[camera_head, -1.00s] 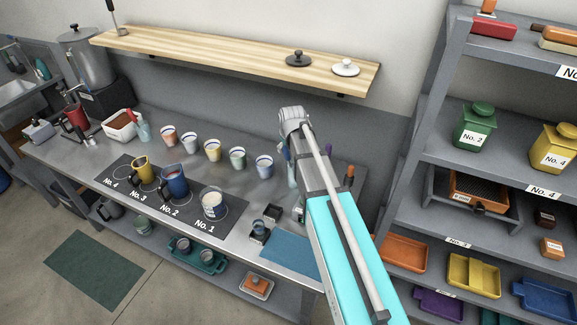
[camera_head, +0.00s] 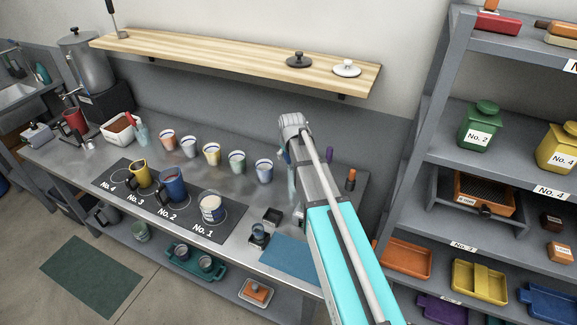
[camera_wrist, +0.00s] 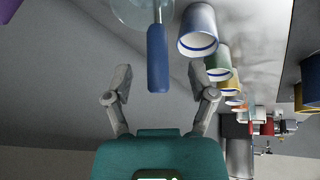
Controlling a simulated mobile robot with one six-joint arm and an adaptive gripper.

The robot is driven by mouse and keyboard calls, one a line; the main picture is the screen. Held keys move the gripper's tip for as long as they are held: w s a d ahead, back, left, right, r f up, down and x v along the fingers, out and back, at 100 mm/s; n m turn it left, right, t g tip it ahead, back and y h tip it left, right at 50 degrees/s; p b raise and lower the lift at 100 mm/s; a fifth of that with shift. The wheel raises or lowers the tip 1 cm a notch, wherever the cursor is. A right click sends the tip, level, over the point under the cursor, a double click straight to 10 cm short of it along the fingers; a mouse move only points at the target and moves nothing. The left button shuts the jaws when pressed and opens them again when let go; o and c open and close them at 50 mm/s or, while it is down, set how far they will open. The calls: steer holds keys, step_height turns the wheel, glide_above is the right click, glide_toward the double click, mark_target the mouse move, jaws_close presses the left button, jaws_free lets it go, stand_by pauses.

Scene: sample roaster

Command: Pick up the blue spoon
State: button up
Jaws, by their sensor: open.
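The blue spoon (camera_wrist: 158,60) shows in the wrist view as a thick blue handle; its far end runs into a clear glass vessel (camera_wrist: 140,12) at the top edge. My gripper (camera_wrist: 160,75) is open, with one finger on each side of the handle and clear gaps between. The fingers do not appear to touch it. In the head view my arm hides the gripper, and only a small bluish bit shows beside the arm, too small to tell.
A white cup with a blue rim (camera_wrist: 198,30) stands close to the right finger, in a row of cups. The dark mat (camera_head: 228,228) holds several mugs. A blue mat (camera_head: 290,262) lies at the counter's front. A wooden shelf (camera_head: 220,50) hangs above.

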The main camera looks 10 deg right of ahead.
mark_target(287, 155)
steer(key=shift+w+b+x, duration=0.1)
steer(key=shift+b+x, duration=0.95)
steer(key=shift+x, duration=0.2)
steer(key=shift+w+b+x, duration=0.15)
steer(key=shift+b+x, duration=0.9)
steer(key=shift+x, duration=0.2)
steer(key=shift+r, duration=0.1)
jaws_close()
